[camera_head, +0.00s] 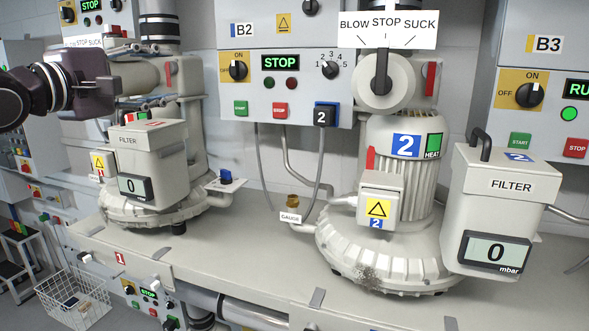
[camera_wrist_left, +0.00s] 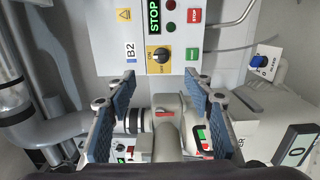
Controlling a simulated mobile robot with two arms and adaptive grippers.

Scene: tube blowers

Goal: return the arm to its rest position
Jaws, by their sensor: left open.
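My left arm comes in from the left edge of the head view, with the dark left gripper (camera_head: 92,82) raised in front of the blower 1 unit at the upper left. In the left wrist view the gripper (camera_wrist_left: 158,88) has its blue-padded fingers spread wide with nothing held between them. Beyond the fingers is the B2 control panel (camera_wrist_left: 127,25), with its knob and a STOP display. The fingers themselves are hard to make out in the head view. My right gripper is not in view.
The blower 1 filter box (camera_head: 148,150) stands close below the left gripper. Blower 2 (camera_head: 395,225) and its filter box (camera_head: 500,205) stand further right on the bench (camera_head: 240,262). A wire basket (camera_head: 75,300) is on the floor at lower left.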

